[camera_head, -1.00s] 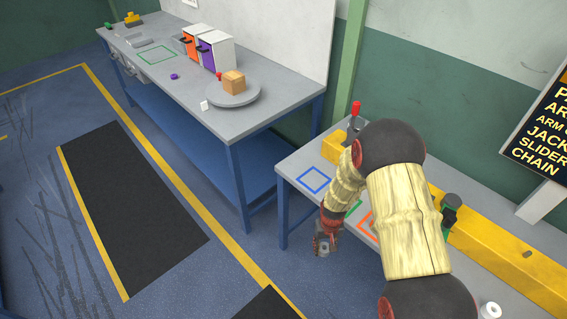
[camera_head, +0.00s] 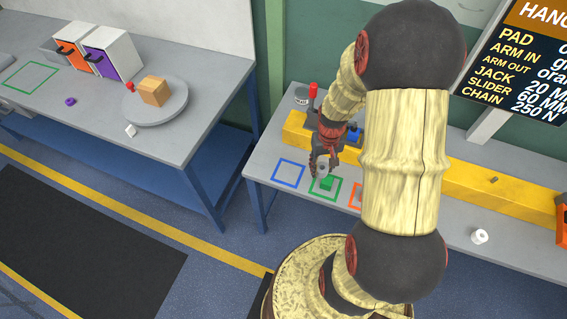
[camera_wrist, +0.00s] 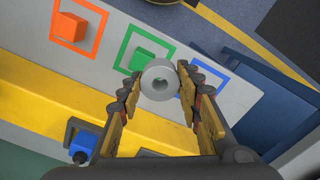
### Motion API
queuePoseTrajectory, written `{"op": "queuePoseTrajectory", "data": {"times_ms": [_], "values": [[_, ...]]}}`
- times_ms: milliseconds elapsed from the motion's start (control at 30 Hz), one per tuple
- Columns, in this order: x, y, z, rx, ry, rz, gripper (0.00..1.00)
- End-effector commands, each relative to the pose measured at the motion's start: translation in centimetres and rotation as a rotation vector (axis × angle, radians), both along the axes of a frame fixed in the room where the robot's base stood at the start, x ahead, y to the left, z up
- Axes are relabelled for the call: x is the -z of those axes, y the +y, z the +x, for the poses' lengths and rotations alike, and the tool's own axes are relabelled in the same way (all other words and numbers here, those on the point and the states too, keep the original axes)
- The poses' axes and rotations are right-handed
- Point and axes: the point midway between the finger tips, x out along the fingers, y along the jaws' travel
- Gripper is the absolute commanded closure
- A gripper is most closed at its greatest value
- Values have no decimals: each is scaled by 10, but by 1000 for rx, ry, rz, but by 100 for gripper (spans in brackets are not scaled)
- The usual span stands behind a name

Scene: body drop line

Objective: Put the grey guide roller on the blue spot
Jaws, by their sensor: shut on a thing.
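The blue spot, a blue square outline (camera_head: 279,171), is empty and lies just left of my gripper. In the wrist view it is partly hidden behind the right finger.
A green block (camera_wrist: 144,60) sits in the green outline and an orange block (camera_wrist: 70,27) in the orange one. A yellow beam (camera_head: 490,188) runs along the bench, with a blue part (camera_head: 355,134) nearby. A white roller (camera_head: 479,236) stands to the right.

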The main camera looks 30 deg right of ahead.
Motion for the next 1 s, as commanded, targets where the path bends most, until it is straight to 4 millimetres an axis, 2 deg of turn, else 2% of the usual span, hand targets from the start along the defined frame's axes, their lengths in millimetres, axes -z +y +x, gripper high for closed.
{"op": "queuePoseTrajectory", "data": {"times_ms": [167,433,600,700,1000], "values": [[14,13,25,-4,3,1,100],[41,39,80,-3,1,0,100],[73,50,102,-2,3,1,100],[84,54,111,0,2,1,100],[101,60,124,0,0,0,100]]}}
